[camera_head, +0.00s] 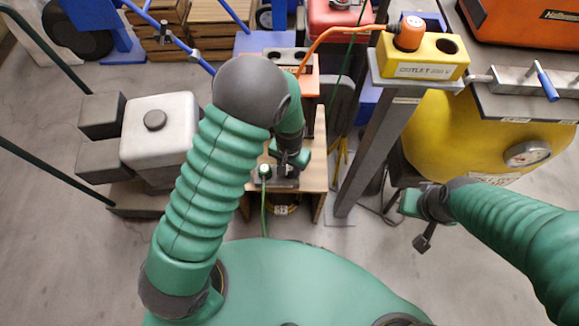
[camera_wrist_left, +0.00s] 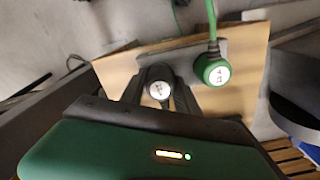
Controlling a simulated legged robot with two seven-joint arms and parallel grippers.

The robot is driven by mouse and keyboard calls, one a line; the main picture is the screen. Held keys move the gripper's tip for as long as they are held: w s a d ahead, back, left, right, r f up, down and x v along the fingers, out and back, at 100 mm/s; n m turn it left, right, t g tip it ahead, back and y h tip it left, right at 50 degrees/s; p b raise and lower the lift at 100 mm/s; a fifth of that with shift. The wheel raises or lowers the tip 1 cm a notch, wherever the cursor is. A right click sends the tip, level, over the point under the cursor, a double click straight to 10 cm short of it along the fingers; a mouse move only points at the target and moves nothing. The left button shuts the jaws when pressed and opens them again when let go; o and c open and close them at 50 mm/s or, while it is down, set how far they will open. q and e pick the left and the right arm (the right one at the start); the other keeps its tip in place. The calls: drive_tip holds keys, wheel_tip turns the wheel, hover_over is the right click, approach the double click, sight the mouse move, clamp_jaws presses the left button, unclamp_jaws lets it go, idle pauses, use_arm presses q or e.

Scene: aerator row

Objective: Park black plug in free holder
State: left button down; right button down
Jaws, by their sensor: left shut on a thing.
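My left gripper (camera_head: 287,160) is over a small wooden stand (camera_head: 318,150). In the left wrist view its fingers (camera_wrist_left: 160,92) are shut around the black plug, whose round pale-labelled end (camera_wrist_left: 160,90) faces the camera. A dark grey holder bar (camera_head: 284,184) lies on the stand under the gripper; part of it shows in the wrist view (camera_wrist_left: 232,47). A green plug (camera_head: 264,171) with a green cable stands at the bar's left end, seen also in the wrist view (camera_wrist_left: 214,71). The free holder is hidden, and I cannot tell whether the black plug touches the bar. My right gripper (camera_head: 422,240) hangs away to the right.
A yellow outlet box (camera_head: 420,70) on a grey post (camera_head: 372,150) holds an orange plug (camera_head: 410,33) beside an open hole. A yellow tank with a gauge (camera_head: 527,153) stands right. A grey machine (camera_head: 158,130) stands left. Bare floor (camera_head: 60,240) shows front left.

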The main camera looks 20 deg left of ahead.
use_arm(q)
drive_tip(key=shift+f, duration=0.35)
drive_tip(key=c, duration=0.8)
unclamp_jaws()
drive_tip(key=shift+r, duration=0.1)
wheel_tip(320, 180, up, 17)
drive_tip(key=p, duration=0.6)
drive_tip(key=s+a+r+n+t, duration=0.2)
drive_tip(key=s+a+r+t, duration=0.1)
drive_tip(key=s+a+r, duration=0.5)
drive_tip(key=w+p+v, duration=0.1)
drive_tip(key=p+v, duration=0.5)
drive_tip(key=p, duration=0.1)
drive_tip(key=w+p+v, duration=0.1)
drive_tip(key=p+v, duration=0.5)
drive_tip(key=p, duration=0.1)
drive_tip(key=w+d+r+p+v, duration=0.1)
drive_tip(key=p+v, duration=0.5)
drive_tip(key=p, duration=0.1)
drive_tip(key=shift+w+r+p, duration=0.2)
drive_tip(key=shift+r+p, duration=0.05)
drive_tip(key=shift+p, duration=0.15)
